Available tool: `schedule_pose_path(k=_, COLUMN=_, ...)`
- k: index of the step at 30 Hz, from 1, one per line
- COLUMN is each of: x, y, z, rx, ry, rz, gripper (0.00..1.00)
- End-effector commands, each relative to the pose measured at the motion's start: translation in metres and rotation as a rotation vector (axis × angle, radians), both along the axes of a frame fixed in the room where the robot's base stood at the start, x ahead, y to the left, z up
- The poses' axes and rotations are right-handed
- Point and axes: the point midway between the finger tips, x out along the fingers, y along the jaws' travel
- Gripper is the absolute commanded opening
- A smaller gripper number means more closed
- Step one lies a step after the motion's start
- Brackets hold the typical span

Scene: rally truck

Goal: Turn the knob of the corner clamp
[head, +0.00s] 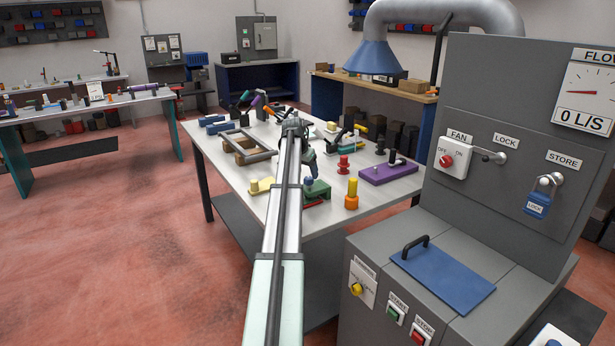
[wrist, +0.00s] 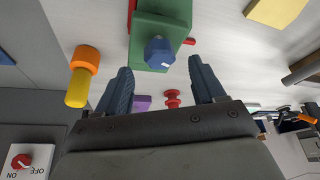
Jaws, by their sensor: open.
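A green block-shaped fixture (wrist: 160,20) with a blue hexagonal knob (wrist: 159,52) is at the top of the wrist view; it appears to be the corner clamp. The knob has a small white mark on its face. In the head view, the green fixture (head: 317,190) is on the white table near its front edge, below the end of my arm. My gripper (wrist: 158,70) is open, its two dark blue fingers on either side of the knob in the picture. I see no contact, and the depth between fingertips and knob is hard to tell.
An orange-and-yellow post (head: 352,194), a red knobbed piece (head: 344,164) and a purple block (head: 388,173) stand to the right of the fixture. A yellow piece (head: 261,186) lies to its left. A grey control cabinet (head: 440,270) is close by at the front right.

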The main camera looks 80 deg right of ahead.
Motion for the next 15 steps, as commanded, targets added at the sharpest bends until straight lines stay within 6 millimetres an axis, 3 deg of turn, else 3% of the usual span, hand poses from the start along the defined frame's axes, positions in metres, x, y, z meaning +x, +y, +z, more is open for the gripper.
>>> schedule_pose_path(k=9, x=0.009, y=0.023, z=0.059, rx=-0.003, ry=0.000, rz=0.000, gripper=0.69)
schedule_pose_path(k=15, x=0.012, y=0.032, z=0.084, rx=-0.002, ry=0.000, rz=0.001, gripper=0.69)
